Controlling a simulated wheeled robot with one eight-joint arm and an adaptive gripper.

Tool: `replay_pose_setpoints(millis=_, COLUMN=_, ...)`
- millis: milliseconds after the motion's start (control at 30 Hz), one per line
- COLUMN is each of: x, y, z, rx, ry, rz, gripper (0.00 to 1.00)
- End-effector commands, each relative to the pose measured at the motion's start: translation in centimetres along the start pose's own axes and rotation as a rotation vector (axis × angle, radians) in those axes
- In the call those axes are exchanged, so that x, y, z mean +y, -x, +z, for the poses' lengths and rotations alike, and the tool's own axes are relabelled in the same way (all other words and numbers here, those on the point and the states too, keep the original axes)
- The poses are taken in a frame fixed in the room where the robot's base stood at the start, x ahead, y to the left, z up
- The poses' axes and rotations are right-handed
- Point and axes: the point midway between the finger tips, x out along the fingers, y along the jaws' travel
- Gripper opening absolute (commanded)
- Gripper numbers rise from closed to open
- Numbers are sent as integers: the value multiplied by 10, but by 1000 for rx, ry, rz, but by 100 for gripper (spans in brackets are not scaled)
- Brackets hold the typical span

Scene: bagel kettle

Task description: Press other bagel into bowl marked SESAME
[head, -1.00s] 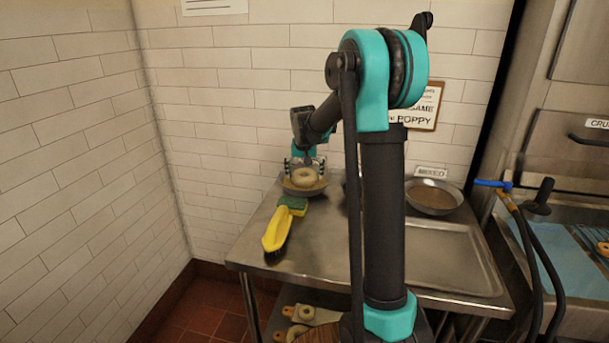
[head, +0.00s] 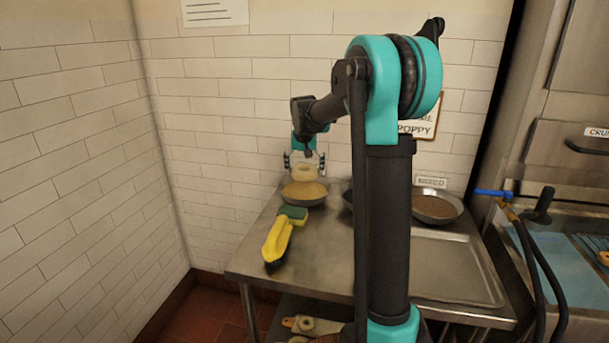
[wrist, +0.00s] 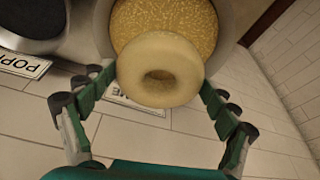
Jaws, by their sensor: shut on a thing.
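My gripper (head: 305,162) is shut on a pale bagel (head: 304,173) and holds it above the left bowl (head: 305,194) on the steel table. In the wrist view the bagel (wrist: 160,70) sits between the green fingers (wrist: 155,103). Behind it is the bowl of tan seeds (wrist: 165,22). A label ending in "ME" (wrist: 135,103) is partly hidden by the bagel beside that bowl. The underside of the bagel is hidden.
A dark bowl (wrist: 35,20) with a label starting "POP" (wrist: 22,62) stands beside it. A bowl (head: 436,205) marked MIXED is at the right. A yellow-handled brush (head: 277,240) and a green-yellow sponge (head: 293,215) lie in front. An empty tray (head: 455,262) is at the right.

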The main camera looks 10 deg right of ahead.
Motion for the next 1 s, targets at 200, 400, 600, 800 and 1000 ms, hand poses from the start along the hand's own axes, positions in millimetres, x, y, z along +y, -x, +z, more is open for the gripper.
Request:
replay_pose_setpoints(millis=200, x=0, y=16, z=-5, rx=0, ry=0, rz=0, gripper=56)
replay_pose_setpoints(millis=400, x=0, y=29, z=-9, rx=0, ry=0, rz=0, gripper=56)
replay_pose_setpoints(millis=600, x=0, y=38, z=-12, rx=0, ry=0, rz=0, gripper=56)
replay_pose_setpoints(millis=800, x=0, y=38, z=-12, rx=0, ry=0, rz=0, gripper=56)
replay_pose_setpoints(millis=1000, x=0, y=38, z=-12, rx=0, ry=0, rz=0, gripper=56)
